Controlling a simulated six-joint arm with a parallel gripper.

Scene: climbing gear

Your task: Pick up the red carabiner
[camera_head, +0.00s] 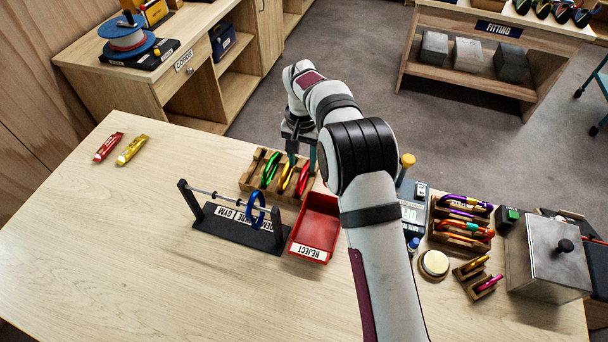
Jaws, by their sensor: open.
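The red carabiner (302,181) stands in a wooden rack (249,184) near the middle of the table, to the right of a yellow one (287,177) and a green one (270,170). My gripper (302,161) is open, pointing down over the right part of the rack. Its fingers appear to either side of the red carabiner's top, the left one close to the yellow carabiner. I cannot tell from this angle how far the fingertips reach down or whether they touch anything. My arm covers the area just right of the rack.
A red REJECT tray (318,222) sits just in front of the rack. A black stand with a rod and blue ring (257,210) is left of it. A scale (412,212), a rack of colored gear (462,222) and a metal box (545,255) stand right. The table's left front is clear.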

